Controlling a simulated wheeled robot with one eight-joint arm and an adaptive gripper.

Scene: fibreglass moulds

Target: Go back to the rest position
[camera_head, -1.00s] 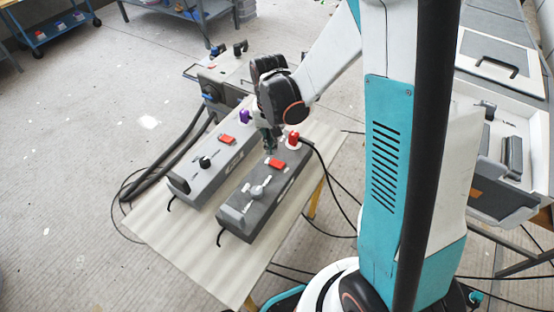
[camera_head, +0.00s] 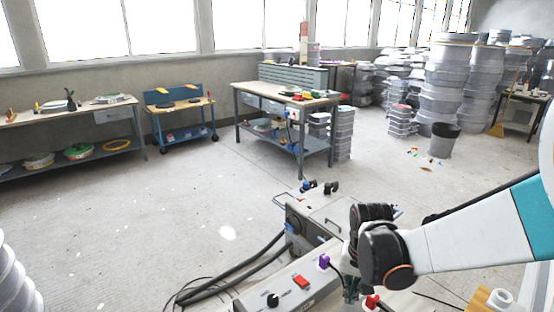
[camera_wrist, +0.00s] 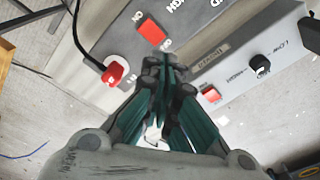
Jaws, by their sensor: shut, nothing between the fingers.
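My gripper (camera_wrist: 167,68) is shut and empty in the wrist view, its fingertips together over a grey control box (camera_wrist: 85,65) near a red switch (camera_wrist: 151,32). I cannot tell whether the tips touch the box. A red plug (camera_wrist: 113,72) on a black cable is left of the tips. In the head view my gripper (camera_head: 350,288) is low in the frame, pointing down beside the red plug (camera_head: 372,301). My arm reaches in from the right. The tips are partly hidden at this angle.
A second grey box (camera_head: 285,290) has a purple plug (camera_head: 324,261), red switch (camera_head: 301,282) and black knob (camera_head: 272,299). Thick black hoses (camera_head: 235,270) run to its left. The floor (camera_head: 150,220) beyond is open, up to a workbench (camera_head: 290,98) and stacked moulds (camera_head: 445,80).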

